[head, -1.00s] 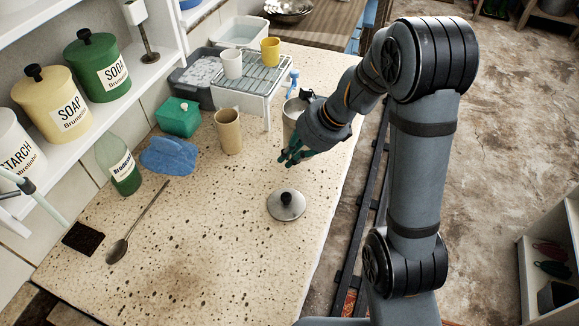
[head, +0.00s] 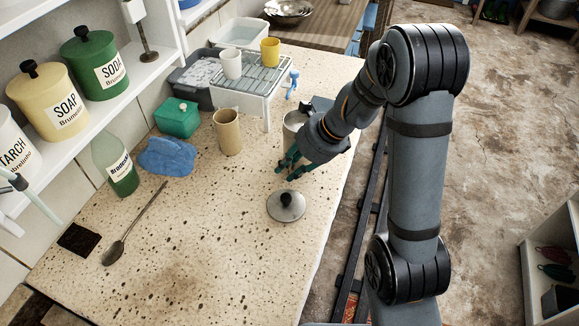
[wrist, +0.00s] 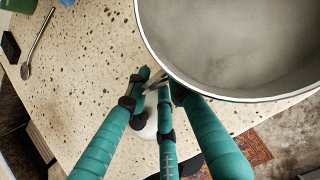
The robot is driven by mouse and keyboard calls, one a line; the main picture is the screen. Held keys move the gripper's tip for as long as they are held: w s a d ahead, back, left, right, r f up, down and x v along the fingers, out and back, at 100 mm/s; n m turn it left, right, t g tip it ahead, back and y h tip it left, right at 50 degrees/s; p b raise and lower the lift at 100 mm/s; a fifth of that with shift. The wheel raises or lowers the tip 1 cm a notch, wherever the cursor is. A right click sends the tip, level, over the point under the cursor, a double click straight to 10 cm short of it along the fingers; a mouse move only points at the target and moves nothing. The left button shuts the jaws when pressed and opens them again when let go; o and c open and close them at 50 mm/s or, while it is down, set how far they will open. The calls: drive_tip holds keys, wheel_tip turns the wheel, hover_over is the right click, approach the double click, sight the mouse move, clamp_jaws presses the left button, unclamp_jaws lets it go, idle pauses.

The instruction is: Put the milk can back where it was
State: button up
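The milk can (head: 293,124) is a pale metal can without its lid, near the right edge of the speckled stone top, partly hidden by my wrist. In the wrist view its open mouth (wrist: 235,45) fills the upper right and looks empty. My gripper (head: 288,167) has teal fingers just in front of the can. In the wrist view the fingertips (wrist: 160,84) close together around a thin metal part at the can's side, seemingly its handle. Whether the can's base touches the stone is hidden. A round metal lid with dark knob (head: 286,206) lies on the stone in front of my fingers.
A tan cup (head: 228,132) stands left of the can. A wire rack (head: 250,82) with two cups is behind it. A blue cloth (head: 167,157), green box (head: 178,118), bottle (head: 115,165) and spoon (head: 132,228) lie further left.

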drive_tip(key=shift+o, duration=0.4)
drive_tip(key=shift+r, duration=0.1)
drive_tip(key=shift+d+r, duration=0.1)
drive_tip(key=shift+r, duration=0.2)
drive_tip(key=p+v, duration=0.4)
drive_tip(key=v, duration=0.7)
drive_tip(key=shift+d, duration=0.2)
